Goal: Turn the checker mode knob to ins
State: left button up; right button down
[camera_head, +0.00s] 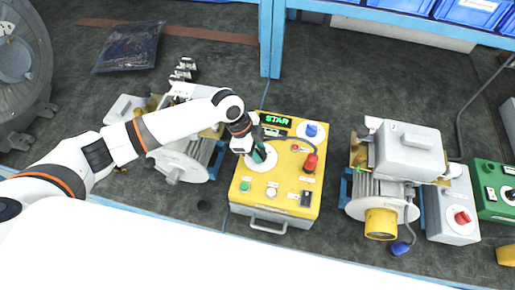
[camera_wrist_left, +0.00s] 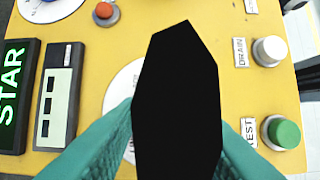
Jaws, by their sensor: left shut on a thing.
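The yellow checker box (camera_head: 240,190) stands at the middle of the bench in the head view. Its mode knob (camera_wrist_left: 176,85) is a large black bar knob on a white round dial (camera_wrist_left: 118,92) in the left wrist view. The knob's narrower end points up in that view. My left gripper (camera_head: 262,156) is over the dial, its teal fingers shut on both sides of the knob. The gripper covers the knob in the head view, and no dial labels are readable. The lit green display (camera_head: 278,119) reads STAR. My right gripper is not in view.
The box also carries a red plug-like part (camera_head: 310,163), a green button (camera_wrist_left: 284,133), a silver DRAIN button (camera_wrist_left: 269,51) and a front handle (camera_head: 268,228). Blower motors stand left (camera_head: 184,160) and right (camera_head: 405,150) of it. A green box (camera_head: 492,190) is at far right.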

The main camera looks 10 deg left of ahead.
pick_arm(q)
jog(key=m+b, duration=0.1)
jog(key=m+g+b, duration=0.1)
jog(key=m, duration=0.2)
jog(key=shift+w+f+g+b, duration=0.1)
jog(key=shift+w+g+b, duration=0.2)
jog(key=shift+b, duration=0.1)
jog(key=m+g+b, duration=0.1)
jog(key=m, duration=0.2)
jog(key=shift+d+y+b, duration=0.1)
jog(key=shift+y+b, duration=0.2)
jog(key=shift+b, duration=0.1)
jog(key=shift+w+m+g+y+b, duration=0.1)
jog(key=shift+m+g+y+b, duration=0.4)
jog(key=shift+m, duration=0.8)
jog(key=shift+r, duration=0.2)
jog(key=o, duration=1)
